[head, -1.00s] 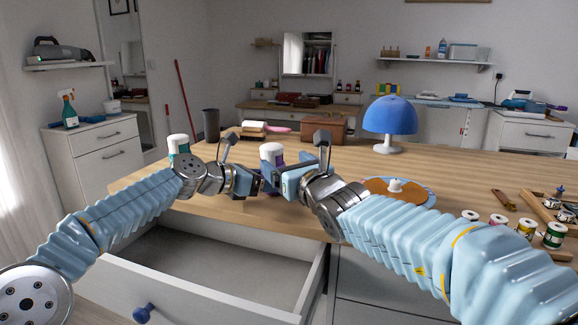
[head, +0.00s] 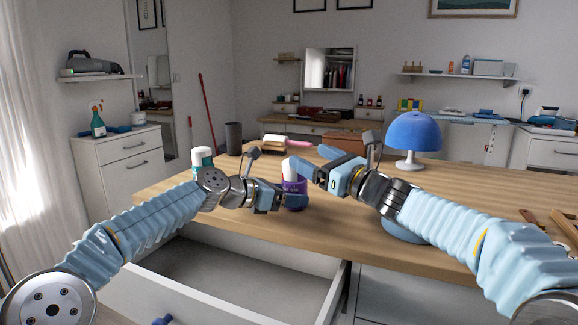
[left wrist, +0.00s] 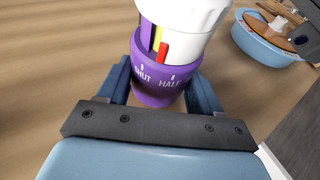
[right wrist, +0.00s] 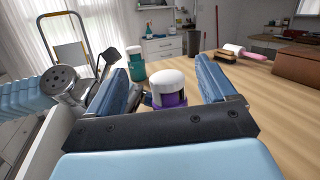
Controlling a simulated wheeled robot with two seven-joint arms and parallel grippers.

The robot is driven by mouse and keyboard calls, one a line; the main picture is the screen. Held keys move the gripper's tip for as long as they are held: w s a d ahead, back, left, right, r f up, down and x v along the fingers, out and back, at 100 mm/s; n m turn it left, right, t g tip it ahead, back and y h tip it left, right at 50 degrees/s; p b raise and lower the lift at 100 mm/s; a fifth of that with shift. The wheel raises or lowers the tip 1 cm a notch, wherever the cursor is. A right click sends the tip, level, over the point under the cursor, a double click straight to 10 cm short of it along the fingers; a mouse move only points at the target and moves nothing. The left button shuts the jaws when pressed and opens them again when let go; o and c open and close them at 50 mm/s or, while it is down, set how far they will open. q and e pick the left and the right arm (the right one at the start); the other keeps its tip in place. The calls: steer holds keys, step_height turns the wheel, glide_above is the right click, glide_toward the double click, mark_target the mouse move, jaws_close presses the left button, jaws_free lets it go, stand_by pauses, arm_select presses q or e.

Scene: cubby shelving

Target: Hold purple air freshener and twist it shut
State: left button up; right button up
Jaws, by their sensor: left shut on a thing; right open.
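The purple air freshener (head: 294,192) stands upright near the table's front edge, with a white top and purple base. My left gripper (head: 284,199) is shut on its purple base. In the left wrist view the base (left wrist: 160,93) is between the fingers and bears the words SHUT and HALF. A red mark on the white top (left wrist: 188,35) sits between their ticks, nearer HALF; a yellow stripe is beside it. My right gripper (head: 308,165) is open, to the right of and near the white top. In the right wrist view the freshener's white top (right wrist: 167,81) appears between the spread fingers.
A teal-and-white container (head: 202,158) stands left of the freshener. A dark cup (head: 233,138), a brush (head: 276,145) and a brown box (head: 343,144) are behind. A blue lamp (head: 412,133) stands right. An open drawer (head: 230,270) lies below the front edge.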

mark_target(287, 164)
steer(key=d+f+n+g+y, duration=0.1)
steer(key=d+f+n+g, duration=0.15)
steer(key=d+g, duration=0.2)
steer(key=shift+m, duration=0.45)
steer(key=x, duration=1.2)
steer(key=shift+a+f, duration=0.25)
steer(key=shift+f, duration=0.1)
